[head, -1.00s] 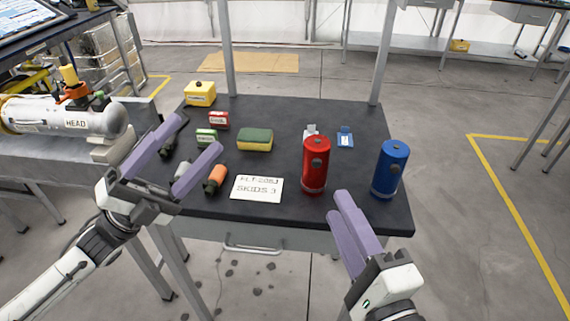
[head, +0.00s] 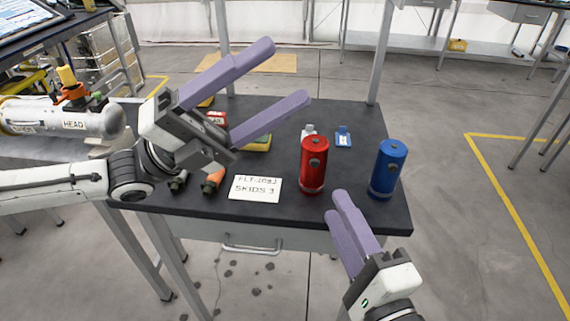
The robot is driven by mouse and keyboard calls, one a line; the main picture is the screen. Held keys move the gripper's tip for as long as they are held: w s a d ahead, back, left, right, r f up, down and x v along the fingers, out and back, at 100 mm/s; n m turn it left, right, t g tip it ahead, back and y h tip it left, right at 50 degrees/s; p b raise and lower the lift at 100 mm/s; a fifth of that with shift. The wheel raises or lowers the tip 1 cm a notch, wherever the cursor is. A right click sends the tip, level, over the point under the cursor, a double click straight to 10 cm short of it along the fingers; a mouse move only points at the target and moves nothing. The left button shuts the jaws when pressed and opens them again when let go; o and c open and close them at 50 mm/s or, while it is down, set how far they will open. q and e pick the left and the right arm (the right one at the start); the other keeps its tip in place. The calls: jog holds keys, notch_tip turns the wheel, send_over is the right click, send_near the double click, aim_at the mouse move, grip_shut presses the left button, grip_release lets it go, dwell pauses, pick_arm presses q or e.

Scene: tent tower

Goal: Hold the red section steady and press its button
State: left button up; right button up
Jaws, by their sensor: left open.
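A white label card (head: 255,188) lies left of the red section. Orange (head: 212,181) and grey small parts lie further left. A sponge (head: 258,143) is partly hidden behind my left gripper. A blue tag (head: 343,137) lies behind the cylinders. Metal posts rise at the table's back.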

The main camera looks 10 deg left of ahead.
pick_arm(q)
notch_tip(320, 180, down, 7)
jog(key=w+d+m+g+y, duration=0.1)
jog(key=w+d+m+y, duration=0.1)
jog(key=m+y, duration=0.2)
jog(key=m+t+y, duration=0.2)
jog(key=m+y, duration=0.5)
send_near(302, 165)
jog(key=x, duration=0.5)
jog(key=shift+w+d+r, duration=0.1)
jog(key=shift+d, duration=0.05)
jog(key=shift+m+y, duration=0.3)
jog(key=x, duration=1.1)
jog(key=shift+d+f, duration=0.1)
jog(key=shift+f, duration=0.25)
jog(key=c, duration=1.4)
jog(key=shift+c, duration=0.6)
pick_arm(e)
grip_shut()
pick_arm(q)
jog(key=shift+r, duration=0.1)
